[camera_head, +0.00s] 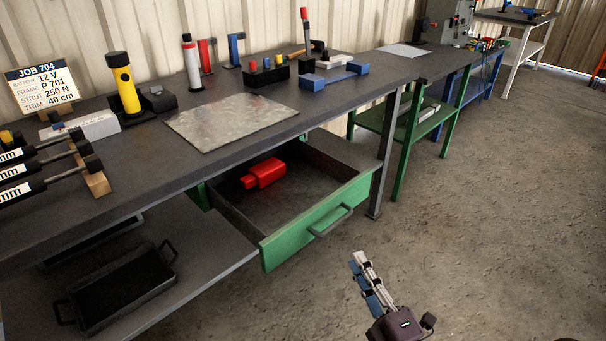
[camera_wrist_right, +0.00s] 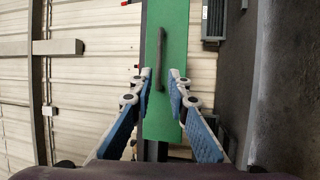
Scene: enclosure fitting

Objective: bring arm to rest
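My right gripper (camera_head: 362,262) is in front of the bench, above the floor and apart from the drawer. In the right wrist view (camera_wrist_right: 157,74) its blue-padded fingers stand apart with nothing between them. Beyond them shows the green drawer front (camera_wrist_right: 178,25) with its dark handle (camera_wrist_right: 160,60). In the head view the green-fronted drawer (camera_head: 318,222) is pulled out under the bench, and a red object (camera_head: 264,173) lies in it. My left gripper is not in view.
The workbench (camera_head: 240,176) carries a metal sheet (camera_head: 231,120), a yellow flashlight (camera_head: 124,84), a job sign (camera_head: 42,84) and labelled struts (camera_head: 22,170). A black tray (camera_head: 122,290) stands on the lower shelf. The floor (camera_head: 490,230) to the right is clear.

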